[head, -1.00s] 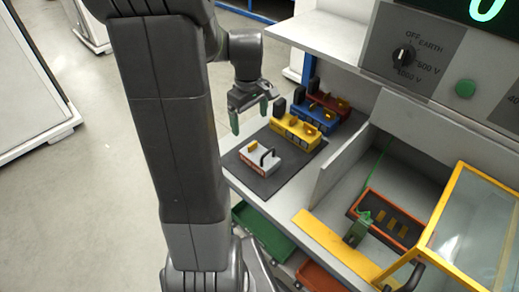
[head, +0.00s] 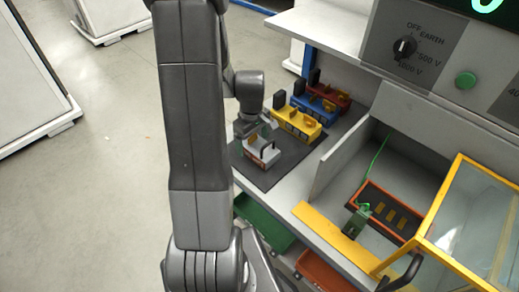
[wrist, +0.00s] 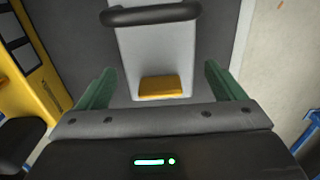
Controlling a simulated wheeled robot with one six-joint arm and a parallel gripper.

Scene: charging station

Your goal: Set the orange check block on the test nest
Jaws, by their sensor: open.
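No plainly orange block shows. A pale grey block (head: 262,153) with a black bar handle and an orange-yellow pad stands on the dark mat (head: 290,172). In the wrist view the pale block (wrist: 154,52) lies between and ahead of my green fingertips, with its pad close to the palm. My gripper (head: 257,137) is open at this block, partly hidden by my arm; in the wrist view its fingers (wrist: 160,82) stand apart with gaps on both sides. The likely test nest (head: 388,213), an orange-rimmed dark tray with yellow strips, lies in the bay at right.
Yellow (head: 297,124), blue (head: 315,107) and red (head: 328,93) handled blocks stand in a row behind the pale one. A grey divider (head: 338,160) separates mat and bay. A yellow-framed clear cover (head: 470,215) stands raised at right. A green clamp (head: 358,219) is beside the tray.

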